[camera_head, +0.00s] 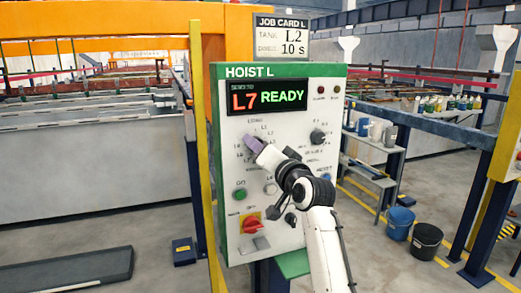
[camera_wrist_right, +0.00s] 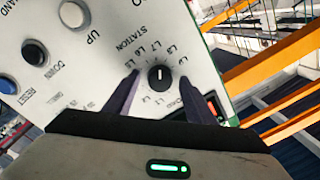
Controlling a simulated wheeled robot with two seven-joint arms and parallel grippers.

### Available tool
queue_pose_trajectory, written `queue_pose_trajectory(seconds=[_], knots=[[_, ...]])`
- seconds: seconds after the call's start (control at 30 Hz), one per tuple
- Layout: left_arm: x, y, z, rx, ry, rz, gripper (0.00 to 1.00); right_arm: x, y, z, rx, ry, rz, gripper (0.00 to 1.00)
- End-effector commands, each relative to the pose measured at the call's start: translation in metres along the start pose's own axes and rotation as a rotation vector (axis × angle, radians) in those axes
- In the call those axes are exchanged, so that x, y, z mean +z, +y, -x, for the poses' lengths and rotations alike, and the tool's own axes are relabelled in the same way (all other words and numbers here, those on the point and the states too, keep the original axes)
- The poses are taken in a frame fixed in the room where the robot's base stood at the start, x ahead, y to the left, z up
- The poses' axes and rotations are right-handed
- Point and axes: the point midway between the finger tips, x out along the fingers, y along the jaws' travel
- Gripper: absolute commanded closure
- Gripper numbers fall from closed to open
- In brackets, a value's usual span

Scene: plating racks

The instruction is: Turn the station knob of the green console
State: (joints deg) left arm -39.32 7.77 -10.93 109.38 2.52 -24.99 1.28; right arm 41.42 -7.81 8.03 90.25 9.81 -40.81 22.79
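The green-framed console (camera_head: 301,70), labelled HOIST L, stands in the middle of the head view. Its display (camera_head: 267,97) reads L7 in red and READY in green. The job card (camera_head: 281,36) above reads tank L2, 10 s. In the right wrist view the black station knob (camera_wrist_right: 160,78), with a white pointer mark, lies between my fingers inside a ring of labels. Gaps show on both sides of it. In the head view my right gripper (camera_head: 252,143) is open at the console face and hides the knob. My left gripper is not in view.
Another black knob (camera_head: 317,136) is on the panel's right. A green button (camera_head: 240,194) and a red rotary switch (camera_head: 252,224) are lower left. A yellow post (camera_head: 203,150) stands beside the console. Two buckets (camera_head: 399,223) stand on the floor at right.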

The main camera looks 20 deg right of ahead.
Motion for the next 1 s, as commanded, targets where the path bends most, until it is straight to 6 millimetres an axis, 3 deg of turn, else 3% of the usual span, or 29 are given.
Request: queue_pose_trajectory(seconds=[0.37, 0.8, 1.0], knots=[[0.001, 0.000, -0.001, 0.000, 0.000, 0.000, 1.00, 0.000, 0.001, 0.005, 0.000, 0.001, 0.001, 0.50], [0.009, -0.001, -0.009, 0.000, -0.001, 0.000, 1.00, 0.001, 0.001, 0.075, 0.000, 0.001, 0.001, 0.50], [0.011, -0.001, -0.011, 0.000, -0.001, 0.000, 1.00, 0.001, 0.001, 0.098, 0.000, 0.000, 0.000, 0.50]])
